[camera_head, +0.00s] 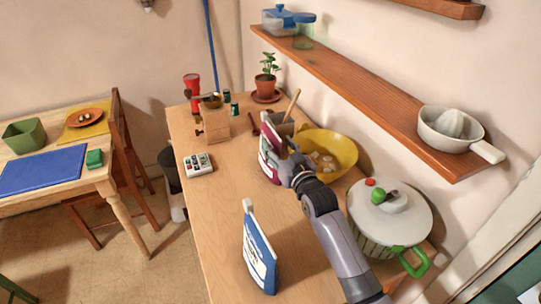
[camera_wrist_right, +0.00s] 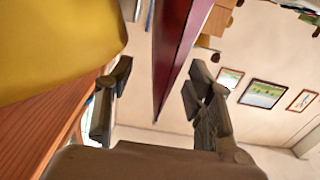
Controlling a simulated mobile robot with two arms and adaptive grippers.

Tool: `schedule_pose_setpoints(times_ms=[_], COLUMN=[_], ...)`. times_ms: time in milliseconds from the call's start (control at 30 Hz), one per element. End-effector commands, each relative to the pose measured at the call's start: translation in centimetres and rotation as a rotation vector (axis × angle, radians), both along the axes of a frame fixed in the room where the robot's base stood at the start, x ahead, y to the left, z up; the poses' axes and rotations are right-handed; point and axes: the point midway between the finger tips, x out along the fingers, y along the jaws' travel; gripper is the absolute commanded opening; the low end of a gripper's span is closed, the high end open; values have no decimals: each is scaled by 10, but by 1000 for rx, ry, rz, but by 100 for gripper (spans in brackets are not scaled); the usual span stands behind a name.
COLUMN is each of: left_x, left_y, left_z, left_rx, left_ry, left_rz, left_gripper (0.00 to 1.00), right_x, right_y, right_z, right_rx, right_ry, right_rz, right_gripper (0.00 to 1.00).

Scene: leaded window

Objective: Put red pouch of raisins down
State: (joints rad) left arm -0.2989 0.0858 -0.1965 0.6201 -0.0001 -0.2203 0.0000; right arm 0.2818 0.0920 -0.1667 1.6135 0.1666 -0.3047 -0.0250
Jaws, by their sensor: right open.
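The red pouch of raisins (camera_head: 268,160), dark red with a white label, stands upright on the wooden counter (camera_head: 228,234), left of the yellow bowl. My right gripper (camera_head: 287,168) is at the pouch's right side, partly in front of it. In the right wrist view, the pouch (camera_wrist_right: 180,45) shows as a thin dark red edge between the fingers. The fingers of my right gripper (camera_wrist_right: 158,90) are spread, with a visible gap on each side of the pouch. The pouch's base is partly hard to make out. My left gripper is not in view.
The yellow bowl (camera_head: 340,148) stands close on the right, and also fills the wrist view's upper left (camera_wrist_right: 55,45). A blue and white pouch (camera_head: 259,255) stands nearer. A lidded pot (camera_head: 405,215), a wooden grinder (camera_head: 212,126) and a calculator-like device (camera_head: 198,165) are on the counter.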

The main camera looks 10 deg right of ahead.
Motion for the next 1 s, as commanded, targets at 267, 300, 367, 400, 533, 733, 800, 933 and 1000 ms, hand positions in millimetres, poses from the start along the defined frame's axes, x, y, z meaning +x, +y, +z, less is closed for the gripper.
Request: schedule_pose_setpoints(times_ms=[267, 300, 367, 400, 533, 733, 800, 933, 1000], left_x=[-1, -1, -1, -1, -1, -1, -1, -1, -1], left_y=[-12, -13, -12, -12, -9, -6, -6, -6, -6], left_z=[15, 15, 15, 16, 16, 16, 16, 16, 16], left_rx=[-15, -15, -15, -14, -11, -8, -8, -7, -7], left_ry=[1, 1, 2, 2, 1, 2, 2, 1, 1], left_rz=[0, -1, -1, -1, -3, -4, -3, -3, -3], left_gripper=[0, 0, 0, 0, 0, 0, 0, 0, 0], right_x=[32, 37, 42, 45, 49, 49, 49, 49, 49], right_y=[10, 10, 11, 12, 13, 13, 13, 13, 12], right_z=[7, 6, 6, 6, 5, 5, 5, 5, 5], right_rx=[0, -1, -1, -1, 0, 0, 0, 0, 0], right_ry=[2, 1, 2, 1, 0, 0, 0, 0, 0], right_rz=[1, 0, 0, 0, 0, 0, 0, 0, 0], right_gripper=[49, 49, 49, 49, 49, 49, 44, 36, 31])
